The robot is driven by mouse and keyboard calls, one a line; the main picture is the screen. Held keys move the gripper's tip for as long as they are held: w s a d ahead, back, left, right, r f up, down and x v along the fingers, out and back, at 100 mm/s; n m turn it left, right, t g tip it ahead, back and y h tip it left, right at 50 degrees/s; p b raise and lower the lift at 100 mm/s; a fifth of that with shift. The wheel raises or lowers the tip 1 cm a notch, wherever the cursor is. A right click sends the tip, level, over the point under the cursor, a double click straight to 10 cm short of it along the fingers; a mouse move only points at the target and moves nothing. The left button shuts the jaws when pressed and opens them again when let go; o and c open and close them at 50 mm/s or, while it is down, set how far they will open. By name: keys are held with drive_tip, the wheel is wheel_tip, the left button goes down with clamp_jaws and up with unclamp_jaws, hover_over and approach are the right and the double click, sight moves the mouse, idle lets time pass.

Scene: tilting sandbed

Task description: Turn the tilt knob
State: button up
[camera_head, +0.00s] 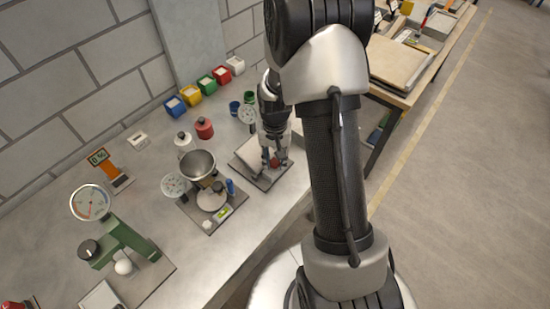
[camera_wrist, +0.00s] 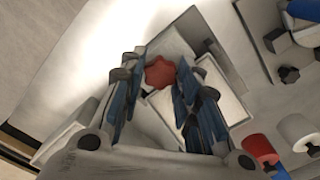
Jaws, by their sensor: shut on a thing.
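The tilt knob (camera_wrist: 159,73) is a red, lobed knob at the front of the sandbed device. In the wrist view it sits between the tips of my two blue-padded fingers. My gripper (camera_wrist: 155,85) is shut on it. In the head view my gripper (camera_head: 272,158) reaches down to the device, and a bit of the red knob (camera_head: 275,163) shows between the fingers. The sandbed (camera_head: 247,153) is a pale tray on a dark base plate, partly hidden behind my gripper. A round dial (camera_head: 247,114) stands behind it.
A steel bowl device (camera_head: 198,164) with its own dial (camera_head: 174,186) stands left of the sandbed. Red (camera_head: 204,128) and white (camera_head: 184,141) bottles stand behind it. Several coloured bins (camera_head: 207,84) line the wall. A green press (camera_head: 125,240) is at lower left. The bench front is clear.

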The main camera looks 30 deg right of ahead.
sight(275, 162)
drive_tip(key=shift+m, duration=1.9)
drive_tip(key=o, duration=1.1)
wheel_tip(275, 162, up, 12)
